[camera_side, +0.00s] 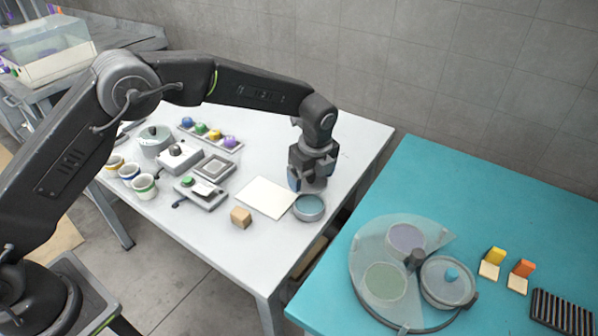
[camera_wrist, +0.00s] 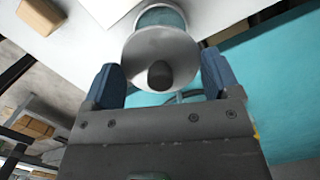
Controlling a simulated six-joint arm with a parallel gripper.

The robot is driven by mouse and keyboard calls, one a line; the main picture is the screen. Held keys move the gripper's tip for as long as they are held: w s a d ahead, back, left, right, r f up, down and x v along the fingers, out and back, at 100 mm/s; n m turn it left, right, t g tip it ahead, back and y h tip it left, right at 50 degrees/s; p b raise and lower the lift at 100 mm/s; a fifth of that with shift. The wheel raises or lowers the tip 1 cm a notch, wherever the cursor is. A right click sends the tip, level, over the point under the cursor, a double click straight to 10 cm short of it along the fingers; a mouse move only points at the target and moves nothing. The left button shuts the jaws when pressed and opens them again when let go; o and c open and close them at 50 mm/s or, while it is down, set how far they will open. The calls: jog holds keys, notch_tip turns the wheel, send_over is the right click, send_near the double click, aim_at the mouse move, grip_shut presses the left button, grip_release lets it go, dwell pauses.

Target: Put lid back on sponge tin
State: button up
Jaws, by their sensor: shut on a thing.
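The lid (camera_wrist: 150,50) is a round grey disc with a dark knob, seen between my fingers in the wrist view. My gripper (camera_wrist: 160,62) is shut on it; the exact contact is unclear. The sponge tin (camera_side: 309,208) is a round grey tin with a blue-teal inside, standing open near the white table's right front edge. In the wrist view the tin (camera_wrist: 161,16) shows just beyond the lid, partly covered by it. In the side view my gripper (camera_side: 311,184) points down just above and behind the tin, and the lid is hard to make out.
A white sheet (camera_side: 266,198) lies left of the tin, with a wooden block (camera_side: 241,217) by its front corner. Cups, small devices and a row of coloured knobs (camera_side: 210,134) stand farther left. A teal table (camera_side: 500,200) with a round glassy fixture (camera_side: 385,280) is across a gap at right.

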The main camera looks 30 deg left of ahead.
aim_at(308, 204)
jog(key=shift+f, duration=3.05)
jog(key=shift+f, duration=0.15)
jog(key=o, duration=0.8)
jog(key=shift+c, duration=0.2)
jog(key=shift+r, duration=3.5)
jog(key=shift+c, duration=0.5)
